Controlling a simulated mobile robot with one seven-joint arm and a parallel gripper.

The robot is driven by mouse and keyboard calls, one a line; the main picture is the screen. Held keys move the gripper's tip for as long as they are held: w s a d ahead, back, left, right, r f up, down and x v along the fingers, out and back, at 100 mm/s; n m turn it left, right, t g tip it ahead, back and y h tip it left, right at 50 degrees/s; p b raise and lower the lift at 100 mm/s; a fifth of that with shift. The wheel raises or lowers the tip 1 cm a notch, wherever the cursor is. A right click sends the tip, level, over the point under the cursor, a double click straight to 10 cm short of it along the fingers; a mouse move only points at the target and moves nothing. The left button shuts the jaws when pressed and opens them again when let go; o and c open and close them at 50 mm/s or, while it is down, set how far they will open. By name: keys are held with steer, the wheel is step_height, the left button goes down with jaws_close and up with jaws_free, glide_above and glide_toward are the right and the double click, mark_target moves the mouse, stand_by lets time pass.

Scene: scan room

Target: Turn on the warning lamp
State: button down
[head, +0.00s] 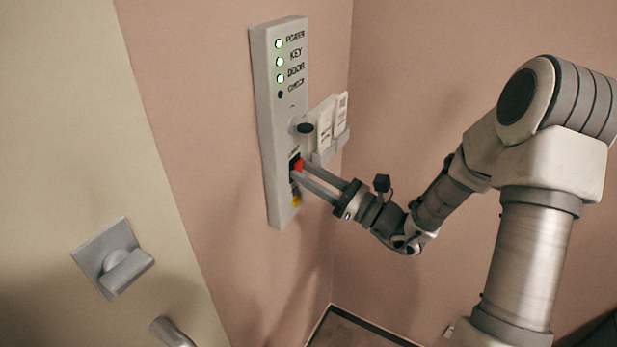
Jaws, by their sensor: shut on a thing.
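A tall grey control panel (265,150) is fixed to the pink wall. Lamps labelled POWER (279,43), KEY (280,61) and DOOR (280,78) glow greenish white; the one labelled CHECK (280,94) is dark. A dark knob (305,128) sits mid-panel. Below it is a small red part (298,165), and lower still a yellow part (297,201). My gripper (297,173) reaches in from the right and is shut on the red part, whose shape its fingers partly hide. I cannot identify a separate warning lamp.
A light holder with white cards (333,122) juts out on the panel's right, just above my gripper. A pale door (70,150) at left has a square plate with a turn knob (112,258) and a handle (171,332). The wall corner is behind my gripper.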

steer(key=c, duration=0.6)
jaws_free()
steer(key=shift+o, duration=0.2)
steer(key=b+v, duration=0.1)
steer(key=v, duration=1.6)
steer(key=shift+d, duration=0.2)
steer(key=shift+s, duration=0.1)
